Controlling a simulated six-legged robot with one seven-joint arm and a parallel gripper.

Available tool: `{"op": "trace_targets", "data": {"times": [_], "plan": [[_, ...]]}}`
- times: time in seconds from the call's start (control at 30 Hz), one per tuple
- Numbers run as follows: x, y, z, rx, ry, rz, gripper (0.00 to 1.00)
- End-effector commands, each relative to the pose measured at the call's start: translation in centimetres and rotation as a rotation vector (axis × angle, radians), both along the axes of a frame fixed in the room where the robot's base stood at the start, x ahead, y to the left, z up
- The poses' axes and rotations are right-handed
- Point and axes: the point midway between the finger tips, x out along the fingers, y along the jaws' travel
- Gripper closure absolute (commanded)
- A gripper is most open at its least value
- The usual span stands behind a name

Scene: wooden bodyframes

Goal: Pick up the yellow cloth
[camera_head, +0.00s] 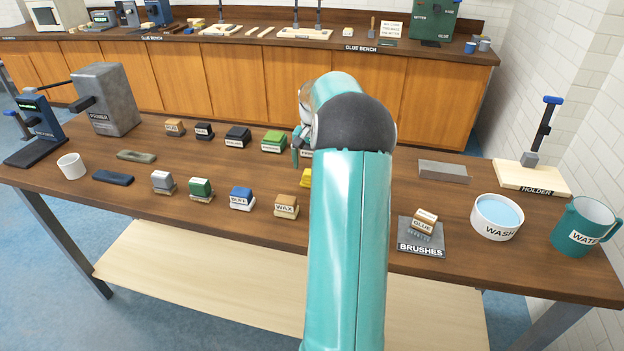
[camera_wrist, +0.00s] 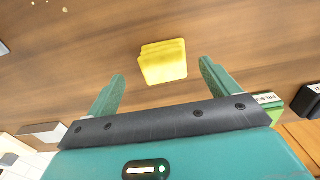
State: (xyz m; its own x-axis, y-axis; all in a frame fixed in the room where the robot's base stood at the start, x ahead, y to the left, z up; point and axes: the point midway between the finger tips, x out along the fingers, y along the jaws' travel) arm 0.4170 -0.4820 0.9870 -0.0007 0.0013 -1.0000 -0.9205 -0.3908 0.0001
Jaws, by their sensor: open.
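The yellow cloth (camera_wrist: 164,62) lies folded on the brown wooden table, seen in the wrist view ahead of and between my fingers. In the head view only a small yellow edge (camera_head: 306,179) shows, the rest hidden behind my teal arm. My gripper (camera_wrist: 162,82) is open and empty, its two green fingers spread on either side of the cloth's near edge. The cloth does not appear to be held. The height of the fingers above the table is hard to judge. In the head view my gripper is mostly hidden by the arm.
Two rows of labelled blocks stand left of my arm, including a wax block (camera_head: 286,206) and a green block (camera_head: 274,141). To the right are a grey slab (camera_head: 443,172), a brushes mat (camera_head: 421,246), a wash bowl (camera_head: 497,232) and a water jug (camera_head: 573,245).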

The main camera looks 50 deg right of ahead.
Motion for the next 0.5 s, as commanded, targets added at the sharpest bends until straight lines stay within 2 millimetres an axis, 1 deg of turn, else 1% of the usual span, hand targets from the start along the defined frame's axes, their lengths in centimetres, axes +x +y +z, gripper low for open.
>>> {"op": "trace_targets", "data": {"times": [0.17,0.4,0.5], "plan": [[0.3,0.1,-1.3,0.001,0.000,0.004,0.13],[0.7,0.1,-4.8,0.001,0.000,0.004,0.13],[0.7,0.1,-5.5,0.000,0.000,0.006,0.13]]}}
